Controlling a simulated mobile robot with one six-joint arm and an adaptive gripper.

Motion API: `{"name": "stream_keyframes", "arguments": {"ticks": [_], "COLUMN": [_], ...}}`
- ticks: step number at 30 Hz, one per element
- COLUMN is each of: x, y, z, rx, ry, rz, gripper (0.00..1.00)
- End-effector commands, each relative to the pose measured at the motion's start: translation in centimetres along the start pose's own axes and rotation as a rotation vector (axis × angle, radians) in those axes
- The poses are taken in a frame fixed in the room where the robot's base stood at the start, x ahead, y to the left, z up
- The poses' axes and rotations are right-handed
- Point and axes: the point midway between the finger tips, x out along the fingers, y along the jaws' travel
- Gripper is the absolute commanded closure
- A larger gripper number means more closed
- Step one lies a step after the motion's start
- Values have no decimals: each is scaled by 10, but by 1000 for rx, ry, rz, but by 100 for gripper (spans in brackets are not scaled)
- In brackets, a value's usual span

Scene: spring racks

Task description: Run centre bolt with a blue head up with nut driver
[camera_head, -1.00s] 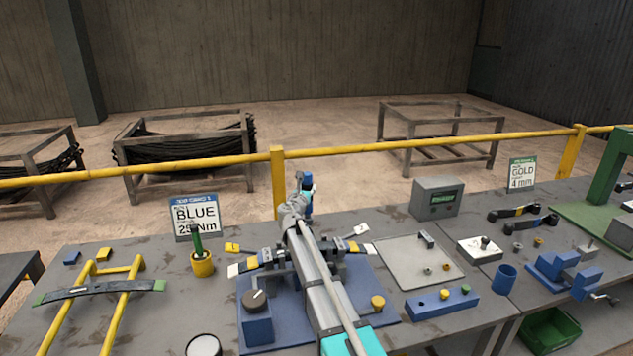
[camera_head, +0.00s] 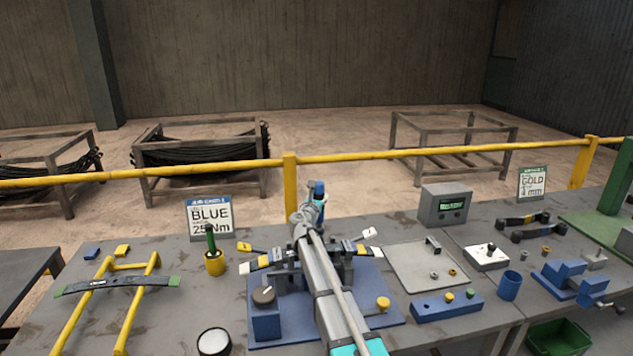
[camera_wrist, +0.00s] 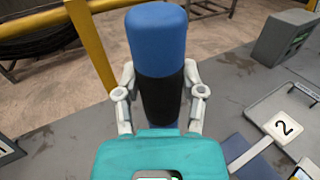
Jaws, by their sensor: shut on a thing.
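My gripper (camera_wrist: 159,95) is shut on the nut driver (camera_wrist: 158,45), which has a blue rounded top and a black lower grip. It stands close to upright between the fingers. It also shows in the head view (camera_head: 319,190), above the blue fixture (camera_head: 385,320) on the bench. Leaf springs (camera_head: 259,263) with white and yellow ends lie across the fixture's dark clamps. My arm covers the middle of the springs. The centre bolt, its head and the driver's lower tip are hidden, so I cannot tell whether driver and bolt touch.
A BLUE 25 Nm sign (camera_head: 211,217) and a yellow cup (camera_head: 214,263) with a green tool stand left of the fixture. A grey display box (camera_head: 445,205), a flat tray (camera_head: 425,275) and a blue block (camera_head: 447,304) are right. A yellow rail (camera_head: 400,155) runs behind the bench.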

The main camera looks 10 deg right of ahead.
Motion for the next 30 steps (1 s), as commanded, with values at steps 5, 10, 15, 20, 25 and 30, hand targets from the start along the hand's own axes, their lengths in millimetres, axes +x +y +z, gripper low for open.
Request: {"name": "stream_keyframes", "arguments": {"ticks": [5, 10, 15, 20, 25, 30], "x": [0, -7, -23, -46, -76, -108], "y": [-4, -5, -8, -11, -16, -21], "z": [3, 13, 32, 57, 83, 109], "rx": [-1, -1, -2, -2, -2, -3], "ry": [-1, -1, -1, -2, -3, -4], "rz": [-11, -44, -116, -214, -332, -448], "gripper": [100, 100, 100, 100, 100, 100]}}
